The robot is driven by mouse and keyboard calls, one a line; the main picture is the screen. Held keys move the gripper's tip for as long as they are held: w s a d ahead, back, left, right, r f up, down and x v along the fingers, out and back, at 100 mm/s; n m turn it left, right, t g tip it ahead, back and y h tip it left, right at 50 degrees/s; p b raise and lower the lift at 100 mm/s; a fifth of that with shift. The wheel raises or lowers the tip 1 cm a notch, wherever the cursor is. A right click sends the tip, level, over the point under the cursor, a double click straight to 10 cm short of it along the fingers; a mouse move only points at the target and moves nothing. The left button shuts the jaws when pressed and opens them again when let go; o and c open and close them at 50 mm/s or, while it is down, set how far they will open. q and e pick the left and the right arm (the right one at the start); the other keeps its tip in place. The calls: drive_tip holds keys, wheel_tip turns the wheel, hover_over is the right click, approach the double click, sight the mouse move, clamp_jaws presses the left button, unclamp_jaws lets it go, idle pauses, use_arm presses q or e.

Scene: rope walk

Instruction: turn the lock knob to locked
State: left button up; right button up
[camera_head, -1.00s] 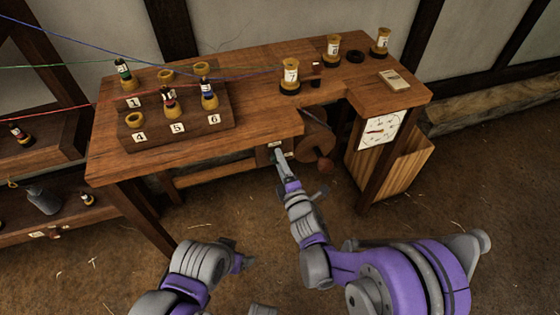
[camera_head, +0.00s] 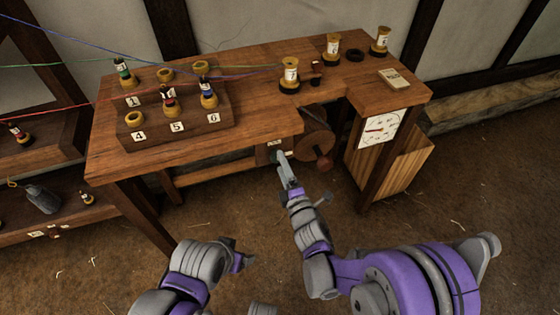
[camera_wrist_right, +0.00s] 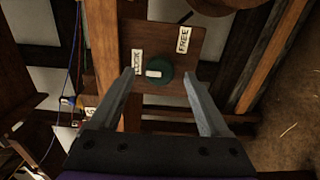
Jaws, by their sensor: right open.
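The lock knob (camera_wrist_right: 158,80) is round and dark green with a white bar across its face, on a wooden plate (camera_wrist_right: 168,40) with a LOCK label at its upper left and a FREE label farther up and right. The white bar lies about level in the picture, with its left end just below the LOCK label. My right gripper (camera_wrist_right: 159,75) is open, its fingers on either side of the knob with gaps visible; depth to the knob is unclear. In the head view my right gripper (camera_head: 285,163) is under the table's front edge. My left gripper (camera_head: 243,261) is low; its jaws are unclear.
The workbench (camera_head: 230,80) carries several bobbins and a numbered stand (camera_head: 190,132). A wooden wheel with a round handle (camera_head: 323,163) is right of the plate. A dial (camera_head: 380,129) and a slatted bin (camera_head: 400,165) are farther right. Coloured strands cross the upper left.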

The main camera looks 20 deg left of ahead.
use_arm(q)
drive_tip(key=shift+f, duration=0.3)
use_arm(e)
drive_tip(key=v, duration=0.8)
drive_tip(key=shift+s, duration=0.15)
drive_tip(key=shift+d, duration=0.15)
drive_tip(key=d+m+g+h, duration=0.2)
drive_tip(key=d+m+h, duration=0.6)
drive_tip(key=d+m, duration=0.7)
drive_tip(key=s+d+f+m+g+h, duration=0.1)
drive_tip(key=s+d+m+g, duration=0.4)
drive_tip(key=s, duration=0.4)
drive_tip(key=s+d+f+m+g+h, duration=0.1)
drive_tip(key=s+d+m+g, duration=0.2)
drive_tip(key=s+d+m, duration=0.5)
use_arm(q)
wheel_tip(320, 180, up, 20)
drive_tip(key=w+p, duration=0.2)
drive_tip(key=p, duration=1.5)
drive_tip(key=shift+t, duration=0.4)
use_arm(e)
wheel_tip(320, 180, up, 20)
drive_tip(key=a+n, duration=0.2)
drive_tip(key=n, duration=0.1)
drive_tip(key=shift+s, duration=0.4)
